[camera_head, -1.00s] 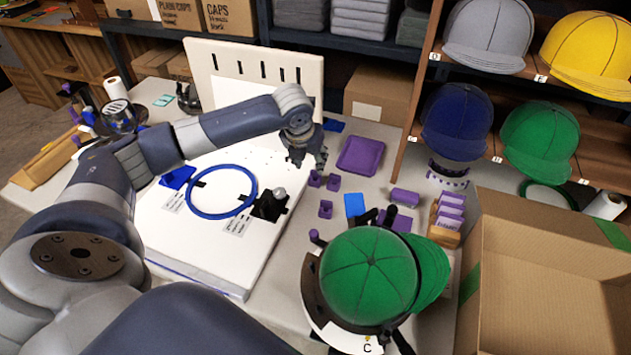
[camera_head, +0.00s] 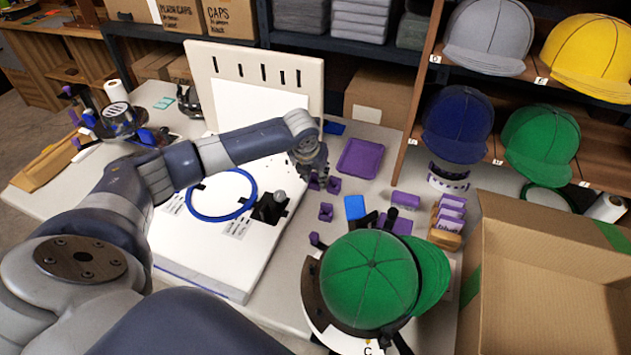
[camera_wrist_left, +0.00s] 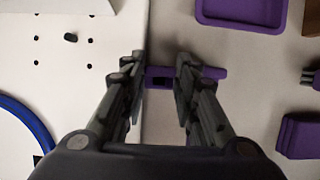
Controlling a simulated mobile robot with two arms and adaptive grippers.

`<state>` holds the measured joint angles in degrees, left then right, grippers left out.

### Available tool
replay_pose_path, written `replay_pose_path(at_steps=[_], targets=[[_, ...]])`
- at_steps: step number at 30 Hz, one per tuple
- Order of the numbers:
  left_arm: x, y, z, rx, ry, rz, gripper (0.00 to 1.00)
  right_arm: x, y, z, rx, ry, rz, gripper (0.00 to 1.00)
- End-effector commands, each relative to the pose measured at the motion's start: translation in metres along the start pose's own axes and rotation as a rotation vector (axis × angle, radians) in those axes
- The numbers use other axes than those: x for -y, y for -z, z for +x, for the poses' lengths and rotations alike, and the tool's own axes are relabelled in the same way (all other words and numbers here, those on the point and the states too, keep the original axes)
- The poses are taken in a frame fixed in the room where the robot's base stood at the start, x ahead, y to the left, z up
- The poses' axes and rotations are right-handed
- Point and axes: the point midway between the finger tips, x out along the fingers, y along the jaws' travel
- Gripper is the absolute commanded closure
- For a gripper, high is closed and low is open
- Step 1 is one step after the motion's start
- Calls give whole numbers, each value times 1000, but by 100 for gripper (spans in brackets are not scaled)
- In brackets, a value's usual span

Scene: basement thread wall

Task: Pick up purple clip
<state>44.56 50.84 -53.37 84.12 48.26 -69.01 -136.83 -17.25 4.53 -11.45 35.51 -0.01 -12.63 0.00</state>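Several small purple clips lie on the table right of the white board. One purple clip (camera_head: 326,211) is in plain view; another purple clip (camera_head: 334,185) sits beside my left gripper (camera_head: 316,178), which partly covers a third. In the left wrist view my left gripper (camera_wrist_left: 158,68) is open. A purple clip (camera_wrist_left: 158,78) shows between and below its two fingers, with more purple (camera_wrist_left: 214,73) just beyond the right finger. Whether the fingers touch the clip, I cannot tell. My right gripper is not in view.
A purple tray (camera_head: 361,158) lies behind the clips. The white board (camera_head: 205,262) with a blue hoop (camera_head: 191,204) is to the left. A green cap (camera_head: 368,278) on a stand is in front, with an open cardboard box (camera_head: 555,290) at right.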

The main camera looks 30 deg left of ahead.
Motion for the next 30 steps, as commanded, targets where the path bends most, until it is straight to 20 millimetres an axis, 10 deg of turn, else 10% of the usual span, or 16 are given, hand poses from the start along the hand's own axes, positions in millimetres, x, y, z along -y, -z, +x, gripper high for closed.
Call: replay_pose_path(at_steps=[11, 30], targets=[[0, -3, -4, 2, 0, -1, 82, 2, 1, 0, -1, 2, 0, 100], [0, -38, -92, 0, 0, -1, 82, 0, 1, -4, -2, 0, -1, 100]])
